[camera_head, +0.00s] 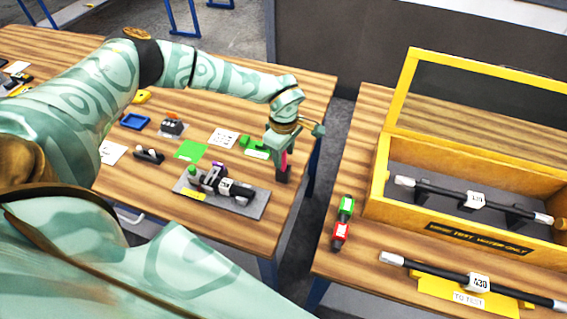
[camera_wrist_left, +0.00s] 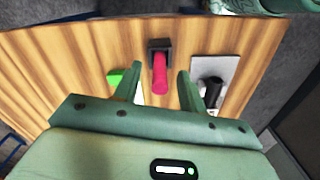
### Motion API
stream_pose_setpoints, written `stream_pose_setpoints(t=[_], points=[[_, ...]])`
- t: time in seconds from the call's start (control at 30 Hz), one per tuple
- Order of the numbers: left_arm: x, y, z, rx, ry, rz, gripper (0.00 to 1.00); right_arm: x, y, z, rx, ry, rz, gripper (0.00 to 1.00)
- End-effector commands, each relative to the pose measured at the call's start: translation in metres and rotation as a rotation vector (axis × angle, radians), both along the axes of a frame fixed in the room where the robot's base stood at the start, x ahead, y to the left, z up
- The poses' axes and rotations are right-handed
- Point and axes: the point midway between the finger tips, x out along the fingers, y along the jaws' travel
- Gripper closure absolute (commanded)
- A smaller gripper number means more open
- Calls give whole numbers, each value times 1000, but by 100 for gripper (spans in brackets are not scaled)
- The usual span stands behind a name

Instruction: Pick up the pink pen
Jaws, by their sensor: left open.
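The pink pen (camera_head: 284,159) stands upright in a small black holder (camera_head: 283,175) near the right edge of the left wooden table. In the left wrist view the pen (camera_wrist_left: 159,75) points toward the camera, with its black holder (camera_wrist_left: 160,46) behind it. My left gripper (camera_head: 279,150) is above the holder, pointing down at the pen. In the left wrist view my left gripper (camera_wrist_left: 160,72) is open, with one finger on each side of the pen and visible gaps. The pen's lower end is hidden in the holder. My right gripper is not in view.
A grey tray (camera_head: 259,207) with a dark device lies left of the holder. A green object (camera_head: 252,142) and a white card (camera_head: 224,138) are nearby. A gap separates this table from the right one, which bears a yellow-framed case (camera_head: 377,190).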

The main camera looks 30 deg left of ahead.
Motion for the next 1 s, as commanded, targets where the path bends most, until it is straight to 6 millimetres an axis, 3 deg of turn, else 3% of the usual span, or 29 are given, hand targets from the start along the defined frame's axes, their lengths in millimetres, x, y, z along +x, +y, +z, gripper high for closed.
stream_pose_setpoints(t=[0.03, 0.17, 0.2, 0.57, 0.9, 1.0], points=[[0, 0, 0, 0, 0, 0, 59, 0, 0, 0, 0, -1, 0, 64], [0, 0, 0, 0, 0, 0, 95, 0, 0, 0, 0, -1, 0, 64], [0, 0, 0, 0, 0, 0, 100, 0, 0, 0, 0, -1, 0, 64], [1, 0, 7, -1, -1, 0, 100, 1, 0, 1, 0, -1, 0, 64], [1, 0, 77, -1, -3, 0, 100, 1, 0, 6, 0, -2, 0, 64], [-1, 0, 90, -1, -1, -1, 100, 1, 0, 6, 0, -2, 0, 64]])
